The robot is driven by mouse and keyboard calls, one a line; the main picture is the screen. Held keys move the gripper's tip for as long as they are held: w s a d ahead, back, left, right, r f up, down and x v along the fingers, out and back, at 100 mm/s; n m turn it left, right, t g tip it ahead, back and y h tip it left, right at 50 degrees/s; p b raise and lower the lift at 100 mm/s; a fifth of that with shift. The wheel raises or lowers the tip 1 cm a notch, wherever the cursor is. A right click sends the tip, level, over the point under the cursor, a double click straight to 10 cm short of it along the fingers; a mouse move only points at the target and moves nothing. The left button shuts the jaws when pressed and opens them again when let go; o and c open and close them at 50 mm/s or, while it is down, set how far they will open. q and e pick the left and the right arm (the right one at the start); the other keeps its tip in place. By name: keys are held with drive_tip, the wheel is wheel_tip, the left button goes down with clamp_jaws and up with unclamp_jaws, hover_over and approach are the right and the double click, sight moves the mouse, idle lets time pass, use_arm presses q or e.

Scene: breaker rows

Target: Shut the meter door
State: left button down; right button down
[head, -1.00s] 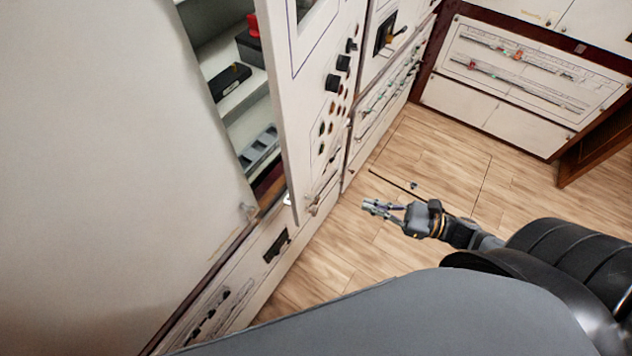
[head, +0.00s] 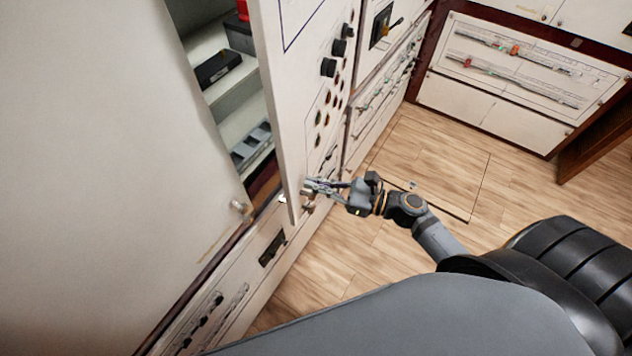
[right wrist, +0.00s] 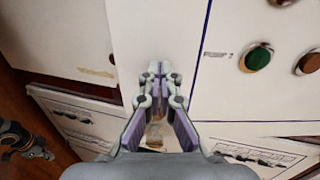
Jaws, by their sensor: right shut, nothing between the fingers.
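The meter door (head: 292,100) is a white panel with black knobs and coloured lamps. It stands ajar, with a gap on its left that shows the shelves inside the cabinet. My right gripper (head: 309,187) is shut and empty, at the lower part of the door's outer face near a small knob (head: 307,204). I cannot tell whether it touches the door. In the right wrist view the closed fingers (right wrist: 158,72) point at the white door face (right wrist: 160,35), left of its blue line and lamps.
A large blank white panel (head: 90,150) fills the left side. Shelves (head: 245,118) with black boxes show in the gap. A lower cabinet (head: 225,305) runs beneath the door. Another cabinet (head: 530,75) stands at the back right. The wooden floor (head: 430,150) is clear.

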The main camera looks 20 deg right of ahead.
sight(301, 180)
drive_tip(key=shift+f, duration=0.1)
drive_tip(key=shift+w+a+b, duration=0.25)
drive_tip(key=shift+a+b, duration=0.05)
drive_tip(key=shift+a, duration=0.05)
drive_tip(key=b+x, duration=0.1)
drive_tip(key=x, duration=0.2)
drive_tip(key=shift+w+a, duration=0.25)
drive_tip(key=shift+w, duration=0.05)
drive_tip(key=x, duration=0.8)
drive_tip(key=shift+w+r, duration=0.35)
drive_tip(key=shift+w, duration=0.3)
